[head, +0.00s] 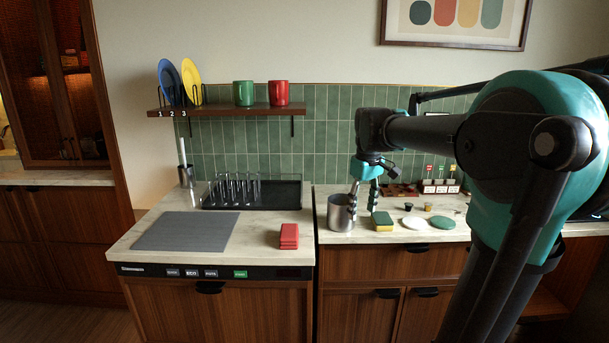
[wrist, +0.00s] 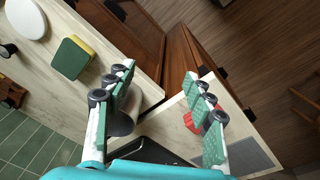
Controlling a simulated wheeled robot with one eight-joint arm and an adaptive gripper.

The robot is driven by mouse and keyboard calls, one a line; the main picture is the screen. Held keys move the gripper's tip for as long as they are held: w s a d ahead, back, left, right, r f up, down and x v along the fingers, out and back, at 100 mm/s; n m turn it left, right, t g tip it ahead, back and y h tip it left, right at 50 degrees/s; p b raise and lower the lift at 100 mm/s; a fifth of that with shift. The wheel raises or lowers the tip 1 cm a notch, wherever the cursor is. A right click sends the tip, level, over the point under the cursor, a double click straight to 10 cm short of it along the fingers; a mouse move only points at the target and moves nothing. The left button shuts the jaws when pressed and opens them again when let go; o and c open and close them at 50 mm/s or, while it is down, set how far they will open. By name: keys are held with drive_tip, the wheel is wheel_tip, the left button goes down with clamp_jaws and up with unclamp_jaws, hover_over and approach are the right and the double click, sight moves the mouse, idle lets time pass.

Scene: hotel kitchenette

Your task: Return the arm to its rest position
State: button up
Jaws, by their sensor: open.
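My gripper (head: 364,194) hangs from my raised arm over the right counter, fingers pointing down, near a metal cup (head: 341,213). It is open and nothing shows between its fingers. In the wrist view my gripper (wrist: 165,100) has its two fingers spread wide. The metal cup (wrist: 122,122) is partly hidden behind the left finger there, and a red block or cloth stack (wrist: 191,122) is partly hidden behind the right finger. In the head view, the red stack (head: 289,236) lies on the left counter, apart from my gripper.
A yellow-green sponge (head: 383,221), a white disc (head: 414,223) and a green disc (head: 443,222) lie right of the cup. A black dish rack (head: 285,194) and a grey mat (head: 187,231) are on the left counter. A shelf (head: 225,110) with plates and mugs hangs above.

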drive_tip(key=s+d+f+m+t, duration=0.1)
drive_tip(key=s+f+m, duration=0.2)
drive_tip(key=s+f, duration=0.6)
drive_tip(key=s+d+f+m+t, duration=0.1)
drive_tip(key=s+f+m+t, duration=0.1)
drive_tip(key=s+f, duration=0.8)
wheel_tip(320, 180, down, 5)
drive_tip(key=shift+d+m, duration=0.35)
drive_tip(key=shift+m, duration=0.55)
